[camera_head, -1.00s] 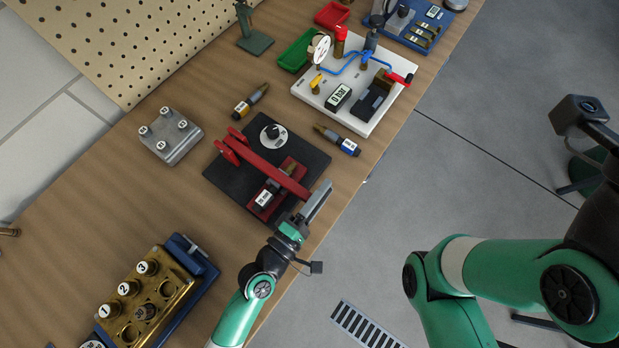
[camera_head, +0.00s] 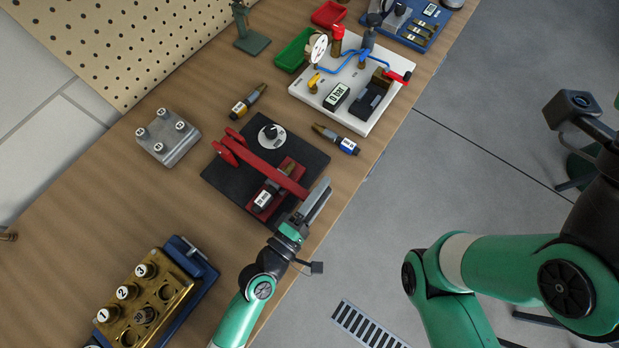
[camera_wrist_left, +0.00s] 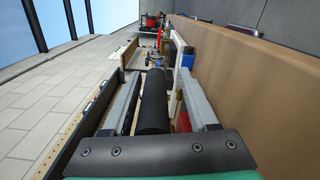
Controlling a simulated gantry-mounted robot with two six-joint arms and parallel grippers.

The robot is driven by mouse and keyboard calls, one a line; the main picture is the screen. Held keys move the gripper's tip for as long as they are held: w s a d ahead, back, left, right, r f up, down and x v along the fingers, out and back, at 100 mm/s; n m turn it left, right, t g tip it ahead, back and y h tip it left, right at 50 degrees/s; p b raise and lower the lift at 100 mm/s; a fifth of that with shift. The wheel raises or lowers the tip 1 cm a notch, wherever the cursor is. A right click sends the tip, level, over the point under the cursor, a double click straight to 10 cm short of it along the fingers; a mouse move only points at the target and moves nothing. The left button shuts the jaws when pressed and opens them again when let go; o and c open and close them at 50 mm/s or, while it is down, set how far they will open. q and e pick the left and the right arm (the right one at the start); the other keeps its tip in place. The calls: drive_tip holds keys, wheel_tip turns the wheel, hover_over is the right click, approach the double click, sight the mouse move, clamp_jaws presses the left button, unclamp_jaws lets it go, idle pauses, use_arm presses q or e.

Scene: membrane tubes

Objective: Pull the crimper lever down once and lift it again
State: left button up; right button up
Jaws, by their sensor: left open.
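The crimper stands on a black base plate (camera_head: 309,157) near the bench's front edge. Its red lever (camera_head: 270,170) runs from the pivot at the back left, over the red die block (camera_head: 262,202), toward the front right. How high the lever is raised is hard to tell. My left gripper (camera_head: 318,199) is at the lever's front end and hides it. In the left wrist view, a black cylindrical grip (camera_wrist_left: 153,103) lies between the two spread fingers (camera_wrist_left: 158,102), with gaps on both sides. My right gripper is out of view; only its arm shows at the right.
A white test board (camera_head: 353,100) with a gauge stands behind the crimper. A grey metal block (camera_head: 168,138) is to the left; a brass numbered rack (camera_head: 150,292) is at the lower left. The front edge drops to floor.

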use_arm(q)
drive_tip(key=b+v, duration=0.2)
drive_tip(key=v, duration=0.9)
drive_tip(key=shift+s+a+f+b, duration=0.1)
drive_tip(key=shift+s+f+b, duration=0.1)
drive_tip(key=shift+b, duration=0.15)
drive_tip(key=shift+s+a+r, duration=0.1)
